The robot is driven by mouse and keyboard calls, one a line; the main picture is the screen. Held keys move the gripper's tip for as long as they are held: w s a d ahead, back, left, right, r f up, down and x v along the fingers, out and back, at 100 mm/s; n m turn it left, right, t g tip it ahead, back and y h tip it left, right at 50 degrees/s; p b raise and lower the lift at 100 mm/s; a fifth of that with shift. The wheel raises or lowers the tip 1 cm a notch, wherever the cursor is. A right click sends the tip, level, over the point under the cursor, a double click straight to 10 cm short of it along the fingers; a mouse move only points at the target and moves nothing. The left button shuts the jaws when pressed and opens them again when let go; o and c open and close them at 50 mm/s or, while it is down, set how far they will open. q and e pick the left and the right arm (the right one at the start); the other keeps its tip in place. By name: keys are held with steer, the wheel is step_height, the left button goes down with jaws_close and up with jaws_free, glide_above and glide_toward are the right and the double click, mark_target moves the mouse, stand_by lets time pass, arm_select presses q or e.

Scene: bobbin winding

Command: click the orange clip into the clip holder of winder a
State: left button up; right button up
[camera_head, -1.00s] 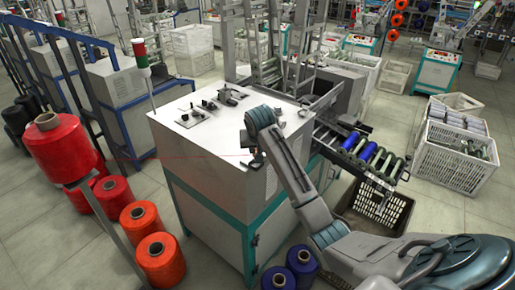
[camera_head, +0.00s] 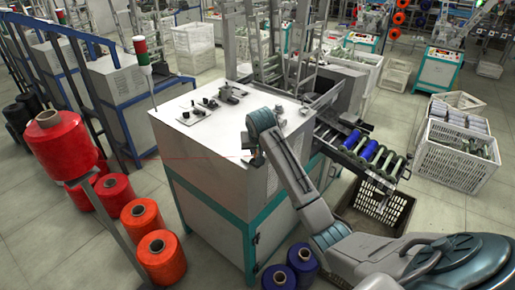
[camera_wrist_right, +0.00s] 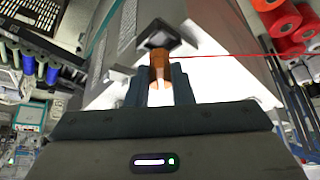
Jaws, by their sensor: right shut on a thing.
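The orange clip (camera_wrist_right: 160,66) is between the dark fingers of my right gripper (camera_wrist_right: 160,88), which is shut on it in the right wrist view. A black square frame-like part (camera_wrist_right: 158,40), perhaps the clip holder, is just beyond the clip's tip; I cannot tell whether they touch. In the head view my right gripper (camera_head: 256,158) is small and dark, at the side of the white and teal winder cabinet (camera_head: 207,165). The clip is too small to make out there. My left gripper is not in view.
A thin red thread (camera_wrist_right: 225,57) runs across beside the clip. Red cones (camera_head: 62,150) stand at the left and blue cones (camera_head: 302,257) at the cabinet's foot. A rack of blue and green bobbins (camera_head: 368,150) juts out right, above a dark crate (camera_head: 385,210).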

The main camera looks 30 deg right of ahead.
steer(key=shift+f, duration=1.05)
steer(key=o, duration=1)
steer(key=shift+s+r+b, duration=0.1)
steer(key=shift+r+b, duration=0.15)
steer(key=shift+b, duration=0.1)
steer(key=shift+b+v, duration=1.4)
steer(key=shift+v, duration=3.75)
steer(key=shift+a, duration=0.1)
